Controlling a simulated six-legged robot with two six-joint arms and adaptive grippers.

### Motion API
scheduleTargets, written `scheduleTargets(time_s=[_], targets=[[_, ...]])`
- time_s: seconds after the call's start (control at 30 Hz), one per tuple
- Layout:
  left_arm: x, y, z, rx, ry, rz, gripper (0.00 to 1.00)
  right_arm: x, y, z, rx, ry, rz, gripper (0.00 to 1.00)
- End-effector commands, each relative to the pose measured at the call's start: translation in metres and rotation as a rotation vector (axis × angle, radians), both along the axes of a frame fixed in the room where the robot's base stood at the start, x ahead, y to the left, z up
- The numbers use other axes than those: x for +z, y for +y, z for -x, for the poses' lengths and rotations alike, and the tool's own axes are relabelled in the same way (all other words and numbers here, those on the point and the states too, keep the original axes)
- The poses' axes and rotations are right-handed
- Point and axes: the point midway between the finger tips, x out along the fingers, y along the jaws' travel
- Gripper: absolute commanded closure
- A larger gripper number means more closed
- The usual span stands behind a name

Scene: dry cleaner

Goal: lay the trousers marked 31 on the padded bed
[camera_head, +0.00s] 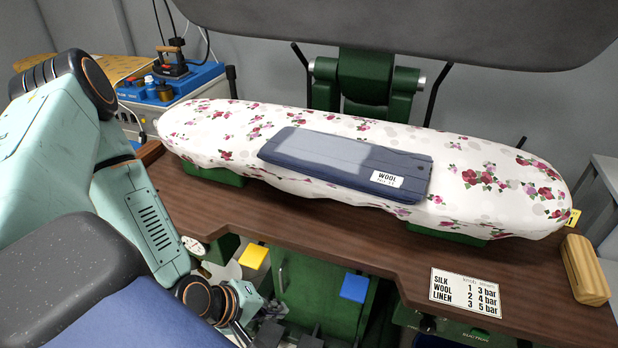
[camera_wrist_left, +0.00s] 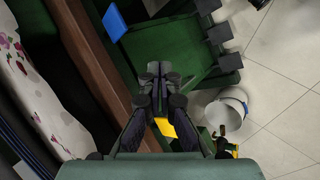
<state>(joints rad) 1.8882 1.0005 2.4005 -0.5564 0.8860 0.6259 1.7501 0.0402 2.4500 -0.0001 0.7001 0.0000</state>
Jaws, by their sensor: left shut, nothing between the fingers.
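The dark blue folded trousers (camera_head: 340,160) lie flat on the flowered padded bed (camera_head: 500,190), near its middle. A white tag on them reads WOOL; its smaller second line is too small to read, so I cannot confirm the 31. My left arm reaches down in front of the brown table, away from the trousers. In the left wrist view my left gripper (camera_wrist_left: 160,88) is shut and empty, over the green machine parts below the table edge. The bed (camera_wrist_left: 50,120) shows at that view's left. My right gripper is in neither view.
The brown table (camera_head: 350,240) carries a pressure card (camera_head: 465,292) and a wooden block (camera_head: 584,270). A grey upper press plate (camera_head: 420,30) hangs behind the bed. An iron (camera_head: 172,62) stands back left. Below are blue (camera_head: 354,287) and yellow (camera_head: 253,256) pads and a white bucket (camera_wrist_left: 222,112).

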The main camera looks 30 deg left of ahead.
Motion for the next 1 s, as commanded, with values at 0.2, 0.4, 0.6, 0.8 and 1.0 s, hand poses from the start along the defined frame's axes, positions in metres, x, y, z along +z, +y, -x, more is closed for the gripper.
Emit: scheduleTargets(time_s=[0.2, 0.4, 0.6, 0.8, 1.0], targets=[[0.060, 0.028, -0.032, 0.407, -0.194, 0.362, 1.00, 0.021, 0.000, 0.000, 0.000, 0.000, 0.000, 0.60], [0.107, 0.047, -0.046, 0.659, -0.329, 0.740, 1.00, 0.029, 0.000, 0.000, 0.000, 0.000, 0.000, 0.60], [0.147, 0.058, -0.049, 0.803, -0.395, 1.143, 1.00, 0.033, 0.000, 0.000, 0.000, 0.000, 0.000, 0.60], [0.171, 0.060, -0.049, 0.861, -0.368, 1.463, 1.00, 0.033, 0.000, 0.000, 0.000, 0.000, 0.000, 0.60], [0.177, 0.060, -0.051, 0.881, -0.335, 1.587, 1.00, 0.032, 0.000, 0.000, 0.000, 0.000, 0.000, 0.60]])
